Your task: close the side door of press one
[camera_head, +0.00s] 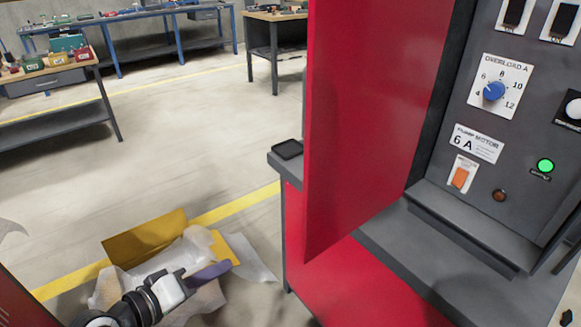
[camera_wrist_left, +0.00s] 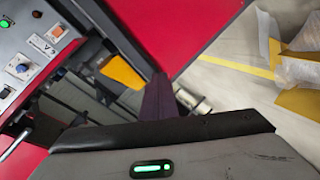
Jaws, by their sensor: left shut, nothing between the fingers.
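A tall red door panel (camera_head: 375,110) stands open in the head view, jutting out beside the grey control panel (camera_head: 470,130). My left gripper (camera_head: 212,272) is at the lower left of that view, with purple fingers, shut and empty. It is left of the red door, apart from it in the picture. In the left wrist view its dark purple fingers (camera_wrist_left: 158,97) point toward a red panel (camera_wrist_left: 195,30) and a dark opening with an orange-yellow part (camera_wrist_left: 122,72). Whether this red panel is the same door, I cannot tell. My right gripper is not in view.
An open yellow box (camera_head: 145,238) with wrapping lies on the floor behind my left gripper. A grey ledge (camera_head: 400,245) runs below the control panel. A red surface (camera_head: 20,300) edges the lower left corner. Workbenches (camera_head: 130,20) stand far back; the floor between is clear.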

